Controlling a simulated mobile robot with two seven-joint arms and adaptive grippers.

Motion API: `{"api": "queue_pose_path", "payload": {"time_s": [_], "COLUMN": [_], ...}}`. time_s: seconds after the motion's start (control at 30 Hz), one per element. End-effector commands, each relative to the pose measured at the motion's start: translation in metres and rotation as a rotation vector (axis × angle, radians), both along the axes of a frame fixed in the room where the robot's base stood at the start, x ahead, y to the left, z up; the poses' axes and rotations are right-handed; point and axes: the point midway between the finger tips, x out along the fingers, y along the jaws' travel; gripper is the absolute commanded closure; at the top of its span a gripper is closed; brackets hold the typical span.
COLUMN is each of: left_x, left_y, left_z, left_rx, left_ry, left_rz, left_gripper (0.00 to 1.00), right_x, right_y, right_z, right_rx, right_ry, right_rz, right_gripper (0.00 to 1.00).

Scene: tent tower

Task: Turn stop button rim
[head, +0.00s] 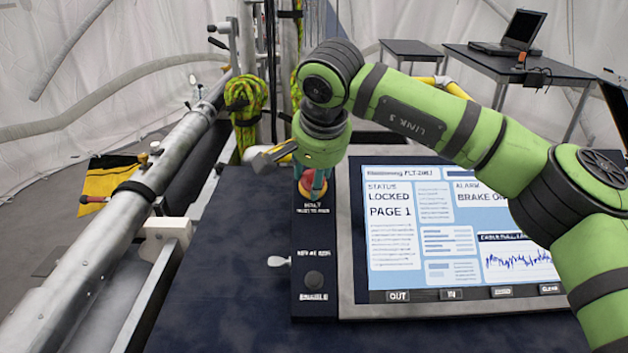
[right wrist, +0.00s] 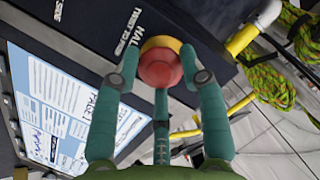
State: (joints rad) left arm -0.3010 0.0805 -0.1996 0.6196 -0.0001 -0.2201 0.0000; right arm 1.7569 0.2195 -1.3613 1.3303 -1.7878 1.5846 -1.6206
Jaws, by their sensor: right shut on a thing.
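The stop button is a red cap (right wrist: 160,70) on a yellow base (right wrist: 158,42), set in the dark strip of the console, left of the screen. In the head view the red cap (head: 313,191) is partly hidden by my fingers. My right gripper (head: 312,181) comes down on it from above. In the right wrist view its teal fingers (right wrist: 160,62) close around the red cap from several sides, touching its rim. I cannot tell from these frames how far the rim is turned. My left gripper is not in view.
The screen (head: 420,215) reads LOCKED, PAGE 1. A long metal tube (head: 120,215) runs along the left. Yellow-green rope (head: 245,100) hangs behind. A laptop (head: 515,35) stands on a back table (head: 560,70).

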Motion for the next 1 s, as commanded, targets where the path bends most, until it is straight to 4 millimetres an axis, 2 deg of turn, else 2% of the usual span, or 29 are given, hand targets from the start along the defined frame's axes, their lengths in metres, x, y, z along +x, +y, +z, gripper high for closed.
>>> {"api": "queue_pose_path", "payload": {"time_s": [0.47,0.5,0.53,0.57,0.87,1.0], "left_x": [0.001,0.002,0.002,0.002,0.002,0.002], "left_y": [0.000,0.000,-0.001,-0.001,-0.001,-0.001], "left_z": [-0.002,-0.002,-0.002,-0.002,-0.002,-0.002], "left_rx": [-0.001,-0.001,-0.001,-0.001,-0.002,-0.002], "left_ry": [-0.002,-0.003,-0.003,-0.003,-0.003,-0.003], "left_rz": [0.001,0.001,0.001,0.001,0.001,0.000], "left_gripper": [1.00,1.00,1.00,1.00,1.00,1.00], "right_x": [-0.002,-0.002,-0.002,-0.002,-0.001,-0.004], "right_y": [0.001,0.002,0.002,0.002,0.001,0.000], "right_z": [-0.003,-0.003,-0.003,-0.003,-0.001,0.008], "right_rx": [0.010,0.010,0.010,0.010,0.010,0.012], "right_ry": [0.009,0.009,0.009,0.009,0.003,0.000], "right_rz": [-0.011,-0.011,-0.011,-0.010,-0.014,-0.013], "right_gripper": [0.90,0.54,0.42,0.34,0.34,0.34]}}
